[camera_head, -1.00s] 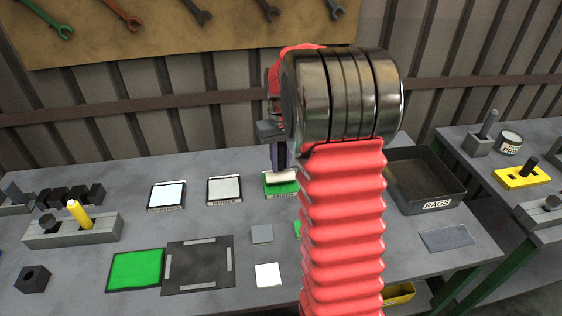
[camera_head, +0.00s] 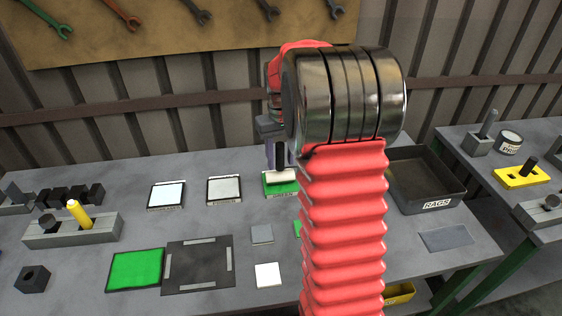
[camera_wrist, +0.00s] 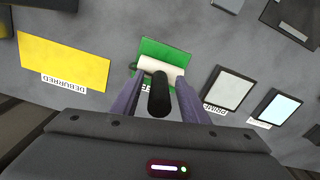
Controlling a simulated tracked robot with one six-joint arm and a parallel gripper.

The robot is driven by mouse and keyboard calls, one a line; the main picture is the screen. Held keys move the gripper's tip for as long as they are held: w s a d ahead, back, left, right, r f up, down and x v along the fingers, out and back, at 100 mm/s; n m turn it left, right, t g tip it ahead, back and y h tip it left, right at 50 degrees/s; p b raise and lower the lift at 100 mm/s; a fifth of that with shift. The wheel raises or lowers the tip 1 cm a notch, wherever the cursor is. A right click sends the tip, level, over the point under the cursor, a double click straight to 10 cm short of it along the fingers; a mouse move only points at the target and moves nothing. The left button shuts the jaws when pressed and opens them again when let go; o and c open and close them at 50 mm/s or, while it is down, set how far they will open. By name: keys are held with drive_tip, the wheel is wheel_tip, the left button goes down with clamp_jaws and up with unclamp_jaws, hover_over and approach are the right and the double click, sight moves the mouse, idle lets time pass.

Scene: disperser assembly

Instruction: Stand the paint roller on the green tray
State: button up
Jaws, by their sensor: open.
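The paint roller, with a white roll (camera_head: 283,176) and a black handle (camera_wrist: 159,95), stands on the green tray (camera_head: 271,190) at the back middle of the bench. The white roll (camera_wrist: 161,68) lies across the green tray (camera_wrist: 165,47) in the wrist view, and the handle points up toward the camera. My gripper (camera_wrist: 160,82) is open, with one purple finger on each side of the handle and gaps showing beside it. In the head view my gripper (camera_head: 278,156) is just above the roll, and my arm hides part of the bench to the right.
Left of the green tray are a white tray (camera_head: 224,190) and a pale blue tray (camera_head: 166,195). A yellow pad (camera_wrist: 64,62) marked DEBURRED lies on the other side in the wrist view. A dark RAGS bin (camera_head: 437,204) stands at right.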

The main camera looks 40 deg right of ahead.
wheel_tip(320, 180, up, 11)
drive_tip(key=shift+f, duration=0.15)
idle(0.7)
drive_tip(key=s+a+r+n+t, duration=0.1)
drive_tip(key=s+a+r, duration=0.1)
drive_tip(key=s+a, duration=0.35)
drive_tip(key=s+a+r+t, duration=0.2)
drive_tip(key=s+a, duration=0.1)
drive_tip(key=a, duration=0.6)
drive_tip(key=s+a+f+n+t, duration=0.1)
drive_tip(key=s+a+f, duration=0.1)
drive_tip(key=s+a, duration=0.3)
drive_tip(key=s+a+f+t, duration=0.1)
drive_tip(key=s+a+f, duration=0.1)
drive_tip(key=s+a, duration=0.3)
drive_tip(key=s, duration=0.3)
drive_tip(key=shift+s+a+f+n+t, duration=0.25)
drive_tip(key=shift+f+n+t, duration=0.05)
drive_tip(key=shift+f+n, duration=0.1)
